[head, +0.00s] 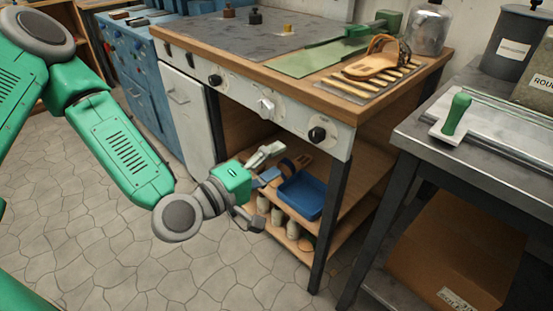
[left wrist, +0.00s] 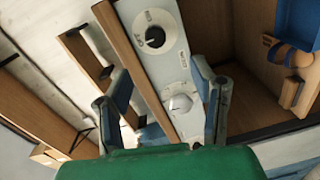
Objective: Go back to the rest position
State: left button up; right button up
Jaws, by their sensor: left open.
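My left gripper (head: 262,188) is in front of the workbench, below its knob panel, at the height of the open shelves. Its fingers are spread apart with nothing between them. In the left wrist view the open fingers (left wrist: 163,108) show against the panel with its black and white knobs. My green left arm comes in from the left side of the head view. My right gripper does not show in either view.
The workbench top (head: 255,60) carries a sandal (head: 372,66) on a slatted rack. A blue tray (head: 302,194) and several bottles stand on the shelves below. A grey table (head: 500,140) with a green-handled tool (head: 456,114) stands at right. The stone floor (head: 90,210) at left is clear.

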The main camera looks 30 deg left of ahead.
pick_arm(q)
jog(key=s+d+f+m+g+p, duration=0.1)
jog(key=s+d+f+m+g, duration=0.1)
jog(key=s+f+m+g, duration=0.45)
jog(key=s+d+f+m+g+p, duration=0.1)
jog(key=s+d+f+g, duration=0.15)
jog(key=s+f, duration=0.45)
jog(key=s+a+f+m+g+y+p, duration=0.2)
jog(key=s+a+f+m+g+y, duration=0.3)
jog(key=s+a+f, duration=0.4)
jog(key=shift+s+a+g+y, duration=0.5)
jog(key=shift+s+a+g, duration=0.4)
jog(key=shift+s+a, duration=0.3)
